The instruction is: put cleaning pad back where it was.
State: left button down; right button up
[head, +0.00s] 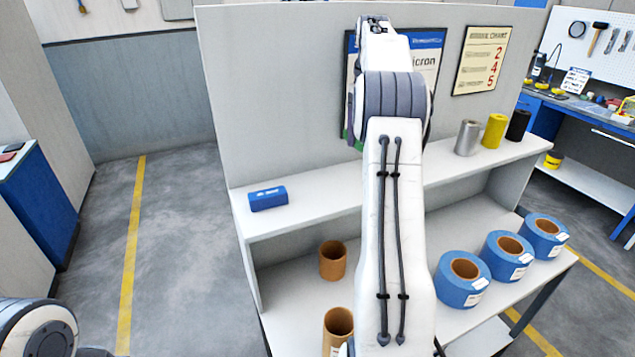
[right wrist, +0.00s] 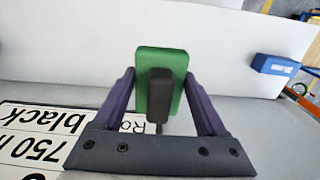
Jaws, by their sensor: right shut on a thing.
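The cleaning pad is a green block (right wrist: 176,65) with a dark grey handle (right wrist: 159,95), seen in the right wrist view. My right gripper (right wrist: 160,92) is shut on it, with a purple finger on each side. The pad is held in front of the grey panel, with the white shelf showing behind it.
A blue block (head: 268,198) lies at the left of the upper shelf (head: 316,205); silver, yellow and black rolls (head: 493,130) stand at its right. Brown cores (head: 333,261) and blue coils (head: 463,281) stand on the table below. Signs hang on the grey panel (head: 275,100).

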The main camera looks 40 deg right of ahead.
send_over(323, 191)
notch_tip(323, 191, down, 6)
jog(key=shift+a+f+p, duration=0.1)
jog(key=shift+f+p, duration=0.05)
jog(key=shift+p, duration=0.25)
notch_tip(323, 191, down, 3)
jog(key=shift+f+p, duration=0.1)
jog(key=shift+p, duration=0.65)
jog(key=shift+f, duration=0.35)
jog(key=shift+f, duration=0.2)
jog(key=o, duration=1.2)
jog(key=shift+o, duration=0.2)
jog(key=shift+r, duration=0.55)
notch_tip(323, 191, up, 11)
jog(key=b, duration=0.1)
jog(key=shift+b, duration=0.3)
